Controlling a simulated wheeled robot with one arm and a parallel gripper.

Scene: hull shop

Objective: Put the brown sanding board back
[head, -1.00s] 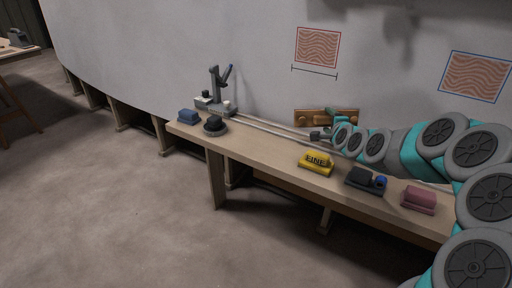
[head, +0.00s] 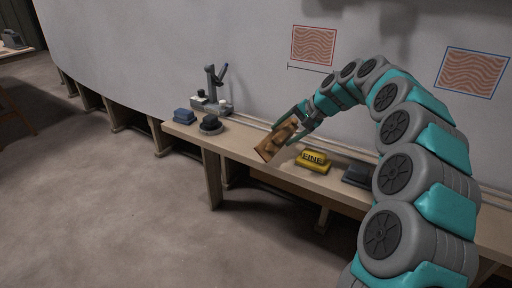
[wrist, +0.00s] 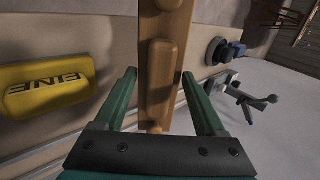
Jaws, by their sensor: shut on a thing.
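The brown sanding board (head: 276,141) is a long wooden board with raised wooden blocks. My gripper (head: 302,122) is shut on it and holds it tilted, in front of the wall and over the bench, left of the yellow block. In the wrist view the board (wrist: 177,60) runs between the two green fingers of my gripper (wrist: 161,92). I cannot tell whether the board touches the bench.
A yellow block marked FINE (head: 313,160) and a dark block (head: 358,174) lie on the bench (head: 240,146). At its left end are a blue block (head: 184,117), a dark round piece (head: 210,125) and a stand with an upright tool (head: 211,90). Bench between the round piece and yellow block looks bare.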

